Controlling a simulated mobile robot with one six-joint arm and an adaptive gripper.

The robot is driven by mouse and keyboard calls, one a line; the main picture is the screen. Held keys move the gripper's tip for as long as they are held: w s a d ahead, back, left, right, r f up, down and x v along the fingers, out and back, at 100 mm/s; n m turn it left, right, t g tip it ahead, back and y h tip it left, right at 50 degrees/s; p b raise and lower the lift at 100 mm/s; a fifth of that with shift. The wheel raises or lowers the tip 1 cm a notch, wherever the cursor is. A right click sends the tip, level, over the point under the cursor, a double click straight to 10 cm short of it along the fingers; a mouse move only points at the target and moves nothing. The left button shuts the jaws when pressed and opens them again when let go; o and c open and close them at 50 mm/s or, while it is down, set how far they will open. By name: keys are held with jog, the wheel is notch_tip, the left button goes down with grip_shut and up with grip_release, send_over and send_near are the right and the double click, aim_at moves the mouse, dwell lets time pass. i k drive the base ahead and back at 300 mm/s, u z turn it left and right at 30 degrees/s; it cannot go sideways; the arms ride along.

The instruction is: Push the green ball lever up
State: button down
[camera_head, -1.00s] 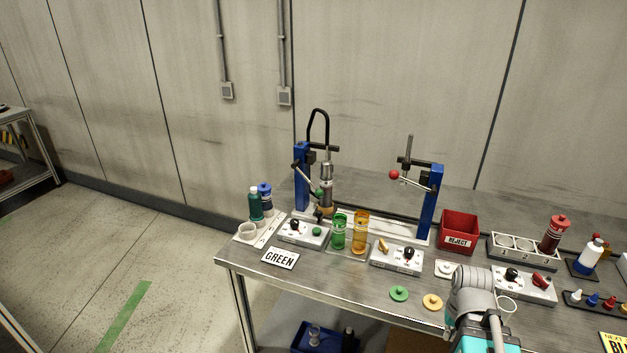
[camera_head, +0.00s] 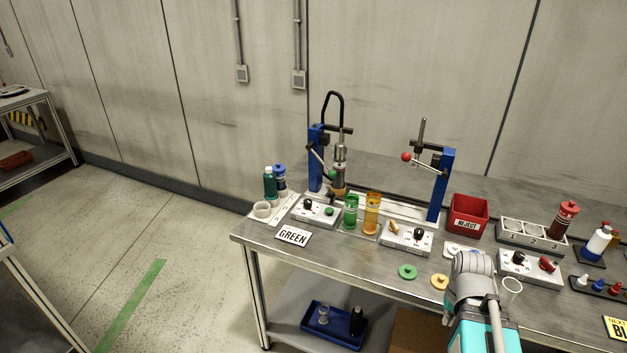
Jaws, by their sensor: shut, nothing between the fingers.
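The green ball lever (camera_head: 320,158) is on the left blue stand (camera_head: 316,158). Its bar slopes down to the right, and the green ball (camera_head: 333,174) is at the low end, beside a metal pump body (camera_head: 340,152). A second lever with a red ball (camera_head: 406,157) is on the right blue stand (camera_head: 441,185), its ball end tilted up to the left. My arm shows at the bottom right as grey and teal links, well away from the green ball. My gripper is not visible.
A green glass (camera_head: 351,213) and an amber glass (camera_head: 372,212) stand in front of the stands. Switch boxes (camera_head: 316,216), a GREEN sign (camera_head: 293,236), bottles (camera_head: 270,183) at the left and a red reject bin (camera_head: 467,217) crowd the bench. Open air lies above the bench.

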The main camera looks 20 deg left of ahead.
aim_at(332, 174)
jog(key=u, duration=0.5)
jog(key=k, duration=1.25)
jog(key=u, duration=0.9)
jog(key=i, duration=1.6)
jog(key=z, duration=0.6)
jog(key=i, duration=0.6)
jog(key=z, duration=0.45)
